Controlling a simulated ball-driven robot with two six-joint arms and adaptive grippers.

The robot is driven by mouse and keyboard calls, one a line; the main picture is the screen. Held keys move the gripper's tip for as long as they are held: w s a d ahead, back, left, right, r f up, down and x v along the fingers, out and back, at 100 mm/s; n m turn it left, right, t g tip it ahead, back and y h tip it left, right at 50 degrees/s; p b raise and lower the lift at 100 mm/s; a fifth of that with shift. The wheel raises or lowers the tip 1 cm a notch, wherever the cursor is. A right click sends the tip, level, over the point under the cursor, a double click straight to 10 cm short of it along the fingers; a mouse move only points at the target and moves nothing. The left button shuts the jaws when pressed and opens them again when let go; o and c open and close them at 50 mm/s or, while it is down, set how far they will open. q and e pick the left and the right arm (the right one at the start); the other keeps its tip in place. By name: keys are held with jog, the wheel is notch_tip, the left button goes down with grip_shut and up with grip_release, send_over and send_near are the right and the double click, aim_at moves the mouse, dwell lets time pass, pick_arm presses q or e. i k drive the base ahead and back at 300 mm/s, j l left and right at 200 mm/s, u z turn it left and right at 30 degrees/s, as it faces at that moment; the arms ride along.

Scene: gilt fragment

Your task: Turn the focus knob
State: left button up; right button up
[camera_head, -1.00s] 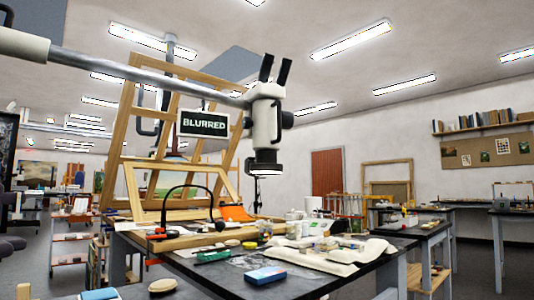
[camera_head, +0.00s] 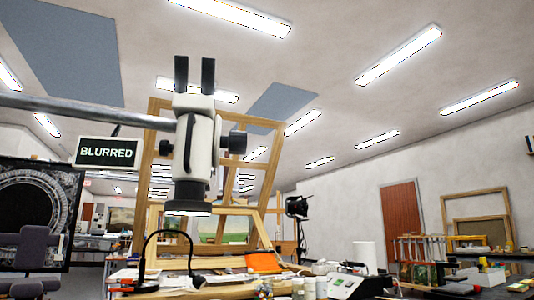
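A white and black microscope (camera_head: 196,140) hangs from a grey boom arm (camera_head: 80,107) that comes in from the left. Its two black eyepieces point up and its dark objective ring points down. A large dark focus knob (camera_head: 238,142) sticks out on the right side of the body, and a smaller dark knob (camera_head: 165,147) shows on the left side. A sign (camera_head: 107,153) beside the microscope reads "BLURRED". Neither of my grippers shows in the view, and nothing touches the knobs.
A wooden easel frame (camera_head: 158,118) stands behind the microscope. Below is a cluttered workbench with a black bent lamp (camera_head: 150,247), an orange cloth (camera_head: 263,262) and white jars (camera_head: 310,287). A grey-purple seat-like shape (camera_head: 38,248) stands at the left. Open air surrounds the right knob.

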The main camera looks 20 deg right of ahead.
aim_at(236, 142)
jog(key=l+u, duration=0.25)
jog(key=l, duration=1.2)
